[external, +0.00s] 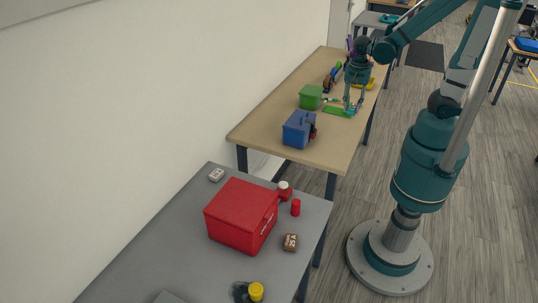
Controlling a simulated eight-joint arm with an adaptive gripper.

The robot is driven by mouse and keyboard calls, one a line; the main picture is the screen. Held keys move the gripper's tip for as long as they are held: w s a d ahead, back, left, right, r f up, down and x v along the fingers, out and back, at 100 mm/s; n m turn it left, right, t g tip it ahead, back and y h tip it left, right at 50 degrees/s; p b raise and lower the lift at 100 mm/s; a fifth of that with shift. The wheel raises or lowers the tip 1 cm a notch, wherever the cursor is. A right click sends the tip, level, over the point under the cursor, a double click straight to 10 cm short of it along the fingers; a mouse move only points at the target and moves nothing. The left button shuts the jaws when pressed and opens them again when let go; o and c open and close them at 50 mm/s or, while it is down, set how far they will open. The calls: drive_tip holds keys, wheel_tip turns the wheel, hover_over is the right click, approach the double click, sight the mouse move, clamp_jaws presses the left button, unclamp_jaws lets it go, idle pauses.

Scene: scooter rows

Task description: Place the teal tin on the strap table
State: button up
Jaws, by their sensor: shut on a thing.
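My gripper (354,103) points down over the wooden-topped table (301,78), near its right edge. Its fingers are shut on a small teal thing (350,112), which looks like the teal tin. The tin is mostly hidden by the fingers and shows just above or at a flat green piece (335,111); I cannot tell whether it touches the surface. No strap is clear enough to tell which table is the strap table.
A green box (311,96) and a blue box (297,130) stand left of my gripper. A yellow thing (370,84) lies behind it. The nearer grey table (160,245) holds a red box (238,212). A far grey table (370,20) bears a teal item (389,18).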

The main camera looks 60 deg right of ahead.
drive_tip(key=b, duration=0.2)
hover_over(348, 130)
drive_tip(key=shift+f, duration=2.95)
drive_tip(key=shift+f+b, duration=0.4)
drive_tip(key=shift+f, duration=1.65)
drive_tip(key=shift+f, duration=0.25)
drive_tip(key=o, duration=0.9)
drive_tip(key=shift+r, duration=0.1)
drive_tip(key=shift+r, duration=0.1)
drive_tip(key=shift+r+p, duration=1.55)
drive_tip(key=shift+r, duration=4.5)
